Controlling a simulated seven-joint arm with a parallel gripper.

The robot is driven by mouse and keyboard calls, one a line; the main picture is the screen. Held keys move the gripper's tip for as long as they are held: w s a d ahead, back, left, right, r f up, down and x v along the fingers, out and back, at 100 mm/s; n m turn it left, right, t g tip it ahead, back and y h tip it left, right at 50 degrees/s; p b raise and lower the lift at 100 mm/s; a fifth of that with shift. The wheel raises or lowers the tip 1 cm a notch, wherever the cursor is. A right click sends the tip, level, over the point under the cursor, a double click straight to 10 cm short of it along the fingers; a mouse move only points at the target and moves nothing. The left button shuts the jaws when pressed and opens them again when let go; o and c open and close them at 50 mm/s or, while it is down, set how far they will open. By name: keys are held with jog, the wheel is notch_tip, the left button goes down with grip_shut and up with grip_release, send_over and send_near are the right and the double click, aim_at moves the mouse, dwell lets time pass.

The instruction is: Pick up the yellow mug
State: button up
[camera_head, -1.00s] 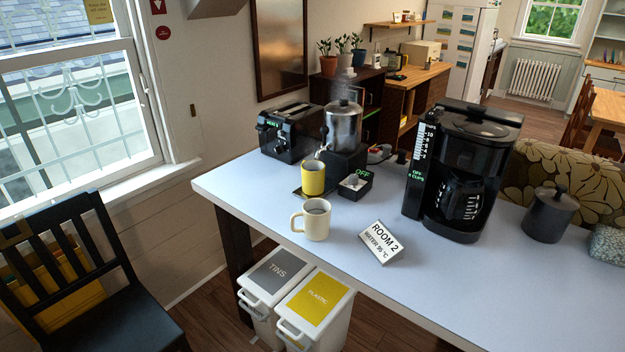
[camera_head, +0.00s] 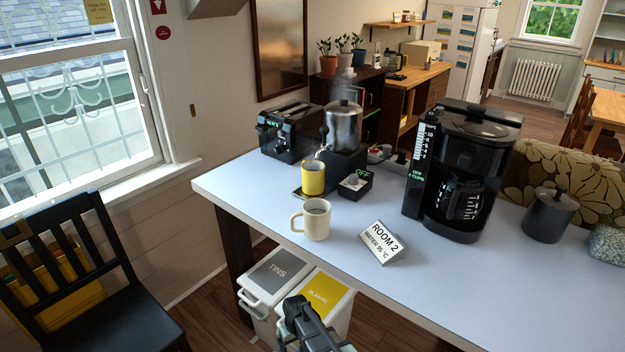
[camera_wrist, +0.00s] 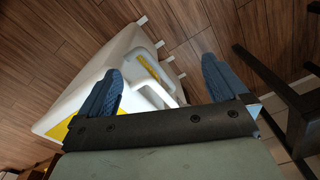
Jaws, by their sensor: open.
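The yellow mug (camera_head: 313,180) stands upright on a dark base under the spout of a silver urn (camera_head: 343,126) on the table, with its handle at the upper left. A cream mug (camera_head: 316,221) with a dark drink stands in front of it, nearer the table edge. My gripper (camera_head: 297,308) shows at the bottom of the head view, below the table edge in front of the bins and well apart from the mugs. In the wrist view my gripper (camera_wrist: 163,85) has its two blue fingers spread wide with nothing between them.
A sign reading ROOM 2, WATER 95 °C (camera_head: 380,243) stands right of the cream mug. A small black box marked OFF (camera_head: 355,185) sits beside the yellow mug. Bins (camera_head: 268,277) stand below the table edge.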

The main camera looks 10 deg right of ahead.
jog(key=w+a+r+n+t+y, duration=0.2)
jog(key=w+a+r+n+t, duration=0.15)
jog(key=w+a+r, duration=1.65)
jog(key=w+a+r+t+y, duration=0.2)
jog(key=w+a+r+t, duration=0.1)
jog(key=a+r, duration=1)
notch_tip(320, 180, up, 30)
jog(key=m+g+h, duration=0.2)
jog(key=m+h, duration=0.3)
jog(key=m, duration=0.3)
send_over(313, 165)
jog(key=s, duration=0.9)
jog(key=x, duration=1.3)
jog(key=shift+a+f, duration=0.35)
jog(key=shift+f, duration=0.05)
